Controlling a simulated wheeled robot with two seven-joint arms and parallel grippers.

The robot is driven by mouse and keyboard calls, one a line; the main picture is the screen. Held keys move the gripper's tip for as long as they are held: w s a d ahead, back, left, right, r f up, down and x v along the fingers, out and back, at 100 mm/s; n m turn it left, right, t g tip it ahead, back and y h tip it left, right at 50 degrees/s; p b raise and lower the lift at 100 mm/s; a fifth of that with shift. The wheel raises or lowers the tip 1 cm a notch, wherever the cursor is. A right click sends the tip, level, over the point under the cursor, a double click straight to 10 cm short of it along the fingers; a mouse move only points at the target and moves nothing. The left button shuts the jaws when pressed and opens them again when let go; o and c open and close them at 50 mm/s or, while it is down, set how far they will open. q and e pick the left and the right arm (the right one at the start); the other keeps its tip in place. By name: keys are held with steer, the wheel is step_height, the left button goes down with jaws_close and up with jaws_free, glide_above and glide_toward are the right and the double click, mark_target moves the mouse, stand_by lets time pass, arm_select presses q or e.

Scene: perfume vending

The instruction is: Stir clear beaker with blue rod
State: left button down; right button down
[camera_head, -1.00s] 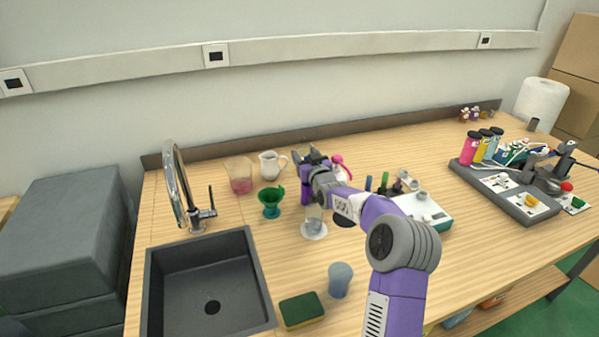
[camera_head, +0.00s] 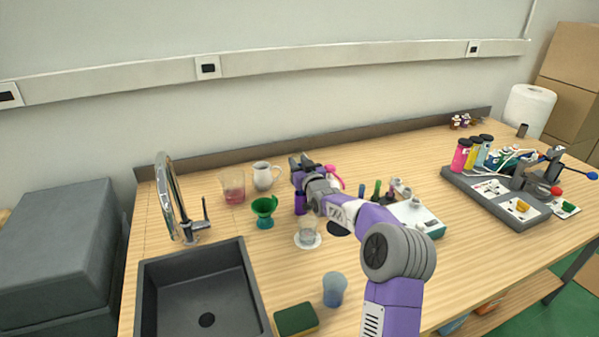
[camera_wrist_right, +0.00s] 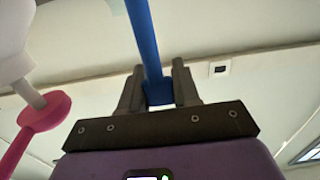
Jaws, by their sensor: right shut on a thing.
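My right gripper (camera_head: 302,163) is shut on the blue rod. The wrist view shows the blue rod (camera_wrist_right: 147,50) standing up between the two fingers (camera_wrist_right: 158,85), with its lower end at the jaws. In the head view I cannot make out the rod against my gripper. A clear beaker (camera_head: 308,232) stands upright on a white round pad, nearer than my right gripper and partly beside my forearm. My gripper is behind the beaker and apart from it. My left gripper is not in view.
A green funnel-shaped vessel (camera_head: 264,211), a beaker with pink contents (camera_head: 233,186) and a white jug (camera_head: 265,176) stand left of my gripper. A blue cup (camera_head: 334,289) and sponge (camera_head: 296,320) are in front, beside the sink (camera_head: 192,255). A pink-handled item (camera_head: 335,177) is close right.

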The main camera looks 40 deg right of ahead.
step_height(320, 180, up, 9)
steer(key=p, duration=0.3)
steer(key=s+a+r+m+t, duration=0.1)
steer(key=s+a+r, duration=0.15)
steer(key=s, duration=0.45)
steer(key=s+a+r+t, duration=0.1)
steer(key=s+a, duration=0.2)
steer(key=s, duration=0.4)
step_height(320, 180, down, 13)
steer(key=b, duration=0.7)
steer(key=shift+s+h+b, duration=0.15)
steer(key=shift+h+b, duration=0.15)
steer(key=shift+b, duration=0.05)
steer(key=shift+a, duration=0.2)
